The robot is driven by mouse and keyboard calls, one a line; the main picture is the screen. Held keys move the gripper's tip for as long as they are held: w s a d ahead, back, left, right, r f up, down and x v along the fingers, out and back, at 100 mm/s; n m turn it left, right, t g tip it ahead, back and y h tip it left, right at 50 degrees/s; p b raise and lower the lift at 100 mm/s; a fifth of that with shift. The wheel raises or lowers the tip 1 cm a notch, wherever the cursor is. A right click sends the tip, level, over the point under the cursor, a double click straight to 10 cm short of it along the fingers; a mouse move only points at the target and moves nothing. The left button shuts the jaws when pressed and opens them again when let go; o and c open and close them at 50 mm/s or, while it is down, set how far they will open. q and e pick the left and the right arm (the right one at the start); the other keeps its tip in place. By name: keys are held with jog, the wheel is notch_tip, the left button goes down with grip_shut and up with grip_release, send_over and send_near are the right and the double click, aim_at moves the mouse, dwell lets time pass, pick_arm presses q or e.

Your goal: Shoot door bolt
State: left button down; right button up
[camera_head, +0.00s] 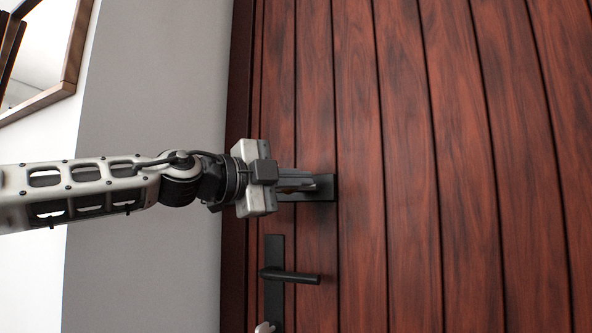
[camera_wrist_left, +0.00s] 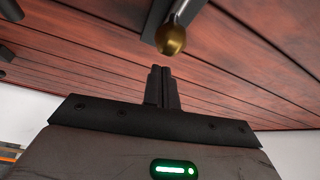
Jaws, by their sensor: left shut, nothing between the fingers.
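The reddish-brown plank door (camera_head: 420,170) fills the right of the head view. A dark bolt (camera_head: 325,188) is mounted on it near the left edge, partly hidden behind my left gripper (camera_head: 307,183). In the left wrist view the bolt's round brass knob (camera_wrist_left: 171,39) sits on a dark bar at the top. The left gripper's closed fingers (camera_wrist_left: 161,72) point toward the door, just below and left of the knob in that view. They hold nothing. My right gripper is not in view.
A black lever handle (camera_head: 291,276) on a dark plate is on the door below the bolt. A grey wall (camera_head: 160,90) stands left of the door frame. A wooden-framed picture or mirror (camera_head: 45,98) hangs at the upper left.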

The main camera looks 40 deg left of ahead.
pick_arm(q)
jog(key=shift+s+a+f, duration=0.1)
jog(key=shift+a+f, duration=0.1)
jog(key=shift+a, duration=0.65)
jog(key=shift+a, duration=0.1)
jog(key=a, duration=0.1)
jog(key=s+a, duration=0.1)
jog(key=a, duration=0.2)
jog(key=shift+s+a+p, duration=0.3)
jog(key=shift+p, duration=0.05)
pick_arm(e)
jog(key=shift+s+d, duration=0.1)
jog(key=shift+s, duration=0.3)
pick_arm(q)
jog(key=d, duration=0.4)
jog(key=b+v, duration=0.2)
jog(key=v, duration=0.7)
jog(key=shift+s+r+b, duration=0.3)
jog(key=shift+r+b, duration=0.1)
jog(key=shift+r, duration=0.05)
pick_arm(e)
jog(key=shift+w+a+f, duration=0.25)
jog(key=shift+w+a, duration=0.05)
